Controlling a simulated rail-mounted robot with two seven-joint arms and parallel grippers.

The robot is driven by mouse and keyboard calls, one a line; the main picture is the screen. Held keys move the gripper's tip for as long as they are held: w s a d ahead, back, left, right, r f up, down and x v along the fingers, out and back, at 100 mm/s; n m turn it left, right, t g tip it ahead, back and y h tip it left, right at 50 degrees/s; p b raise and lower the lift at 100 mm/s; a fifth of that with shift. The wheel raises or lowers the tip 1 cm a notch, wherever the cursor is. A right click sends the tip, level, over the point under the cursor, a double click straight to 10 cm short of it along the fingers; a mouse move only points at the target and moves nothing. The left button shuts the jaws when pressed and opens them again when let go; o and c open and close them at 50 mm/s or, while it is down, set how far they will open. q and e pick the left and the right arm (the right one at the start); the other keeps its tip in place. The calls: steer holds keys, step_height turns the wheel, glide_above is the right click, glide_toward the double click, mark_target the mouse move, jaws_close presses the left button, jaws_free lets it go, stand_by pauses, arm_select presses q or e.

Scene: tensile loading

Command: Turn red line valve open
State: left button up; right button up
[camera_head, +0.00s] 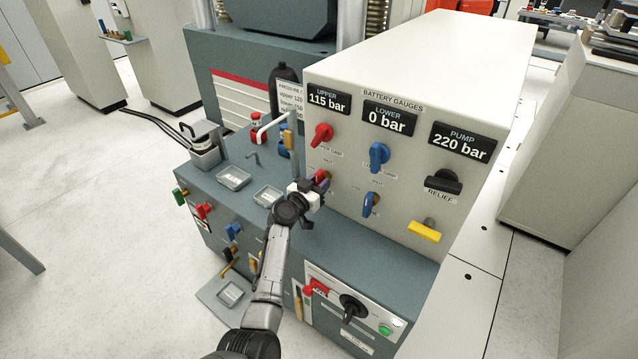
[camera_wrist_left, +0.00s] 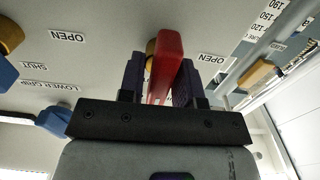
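The red line valve handle (camera_head: 321,176) is on the front panel of the white gauge cabinet, below the larger red knob, and my gripper partly covers it. In the left wrist view the red handle (camera_wrist_left: 166,62) stands between the two finger pads, with a brass stem behind it. My left gripper (camera_head: 312,190) is at the panel with its fingers on either side of the handle; it also shows in the left wrist view (camera_wrist_left: 160,85). I cannot tell whether both pads touch the handle. OPEN labels flank the handle. My right gripper is not in view.
A blue lower valve (camera_head: 369,204), a blue knob (camera_head: 378,156) and a red knob (camera_head: 320,134) are nearby on the panel. A black relief knob (camera_head: 443,182) and a yellow handle (camera_head: 424,231) are farther right. The gauges read 115, 0 and 220 bar.

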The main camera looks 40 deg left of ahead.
arm_select(q)
jaws_close()
steer(key=shift+n, duration=0.3)
steer(key=n+p, duration=0.1)
steer(key=n, duration=0.2)
steer(key=shift+r, duration=0.1)
steer(key=n+p, duration=0.1)
steer(key=n, duration=0.4)
steer(key=n+p, duration=0.1)
steer(key=n, duration=0.4)
steer(key=shift+n+p, duration=0.8)
steer(key=shift+n, duration=1.2)
